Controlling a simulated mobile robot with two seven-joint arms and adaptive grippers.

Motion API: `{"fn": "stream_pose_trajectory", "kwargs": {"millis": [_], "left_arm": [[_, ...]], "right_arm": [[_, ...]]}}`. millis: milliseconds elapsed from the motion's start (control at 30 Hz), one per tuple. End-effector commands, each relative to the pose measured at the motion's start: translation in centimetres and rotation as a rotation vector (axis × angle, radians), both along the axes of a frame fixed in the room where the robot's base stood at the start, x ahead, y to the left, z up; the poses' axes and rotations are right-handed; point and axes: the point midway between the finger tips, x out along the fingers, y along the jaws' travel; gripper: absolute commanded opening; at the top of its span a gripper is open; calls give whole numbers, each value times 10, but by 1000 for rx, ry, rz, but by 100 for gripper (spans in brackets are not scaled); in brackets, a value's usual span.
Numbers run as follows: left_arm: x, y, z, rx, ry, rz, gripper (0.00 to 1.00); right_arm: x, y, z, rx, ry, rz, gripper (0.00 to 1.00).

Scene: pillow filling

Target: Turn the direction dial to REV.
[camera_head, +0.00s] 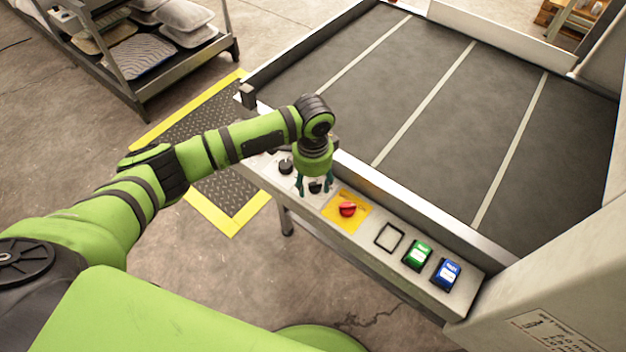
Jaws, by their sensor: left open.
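A control panel (375,258) runs along the front edge of the conveyor. Two black dials show on it: one on the left (286,167) and one (315,188) under my left gripper. Their labels cannot be read, so I cannot tell which is the direction dial or where either points. My left gripper (314,188) points down over the second dial, with its fingers apart on either side of it. I cannot tell whether the fingers touch the dial. The gripper partly hides this dial and the panel around it. My right gripper is not in view.
The conveyor bed (420,80) is empty. A rack with pillows (140,52) stands back left.

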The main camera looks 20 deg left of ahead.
Motion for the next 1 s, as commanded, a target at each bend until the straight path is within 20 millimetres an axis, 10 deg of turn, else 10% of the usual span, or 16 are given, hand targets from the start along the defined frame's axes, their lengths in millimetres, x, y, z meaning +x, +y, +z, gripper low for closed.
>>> {"fn": "stream_pose_trajectory", "kwargs": {"millis": [267,400,1000], "left_arm": [[0,0,-3,0,0,0,53],[0,0,-2,1,1,0,1],[-2,3,2,8,6,145,0]], "right_arm": [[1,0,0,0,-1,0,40],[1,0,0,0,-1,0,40],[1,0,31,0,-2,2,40]]}}
